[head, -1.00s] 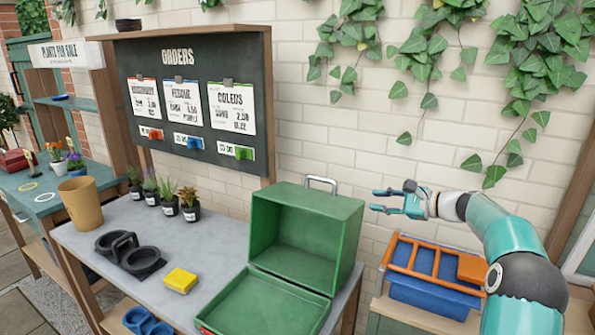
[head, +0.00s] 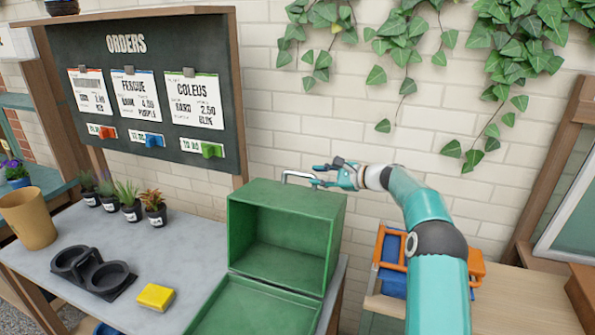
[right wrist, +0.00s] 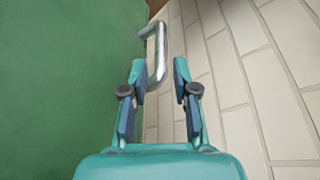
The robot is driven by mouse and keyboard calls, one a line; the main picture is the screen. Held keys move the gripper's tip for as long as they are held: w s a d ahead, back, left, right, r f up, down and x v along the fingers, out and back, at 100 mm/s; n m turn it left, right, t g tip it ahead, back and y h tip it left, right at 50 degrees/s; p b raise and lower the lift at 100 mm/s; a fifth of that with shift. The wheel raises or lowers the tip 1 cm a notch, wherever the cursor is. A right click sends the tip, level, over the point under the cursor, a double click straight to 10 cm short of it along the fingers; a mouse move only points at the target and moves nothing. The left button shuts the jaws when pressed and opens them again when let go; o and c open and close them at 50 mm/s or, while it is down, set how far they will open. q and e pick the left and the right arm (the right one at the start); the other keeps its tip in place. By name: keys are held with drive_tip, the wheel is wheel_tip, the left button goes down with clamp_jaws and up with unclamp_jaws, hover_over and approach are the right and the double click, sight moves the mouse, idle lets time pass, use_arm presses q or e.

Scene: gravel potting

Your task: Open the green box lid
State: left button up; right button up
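The green box (head: 285,205) stands open on the grey worktop. Its deep part is upright with the hollow facing me, and a green panel (head: 255,308) lies flat in front of it. A metal handle (head: 300,174) is on the upright part's top back edge. My right gripper (head: 322,176) is at the handle's right end. In the right wrist view the handle (right wrist: 158,48) reaches between the fingertips of my right gripper (right wrist: 160,70), which are apart with gaps beside the bar. The green surface (right wrist: 65,80) fills the left there. My left gripper is not in view.
A brick wall is close behind the box. A yellow sponge (head: 155,297), a black double pot holder (head: 92,270) and several small potted plants stand to the left. A blue bin (head: 391,278) with an orange rack is right of the box, partly behind my right arm.

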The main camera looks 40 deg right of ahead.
sight(304, 174)
drive_tip(key=p+x, duration=0.2)
drive_tip(key=x, duration=0.4)
drive_tip(key=shift+w+r+p, duration=0.1)
drive_tip(key=shift+w+p, duration=0.05)
drive_tip(key=shift+p, duration=0.2)
drive_tip(key=shift+p+x, duration=0.4)
drive_tip(key=shift+x, duration=0.4)
drive_tip(key=shift+f, duration=0.2)
clamp_jaws()
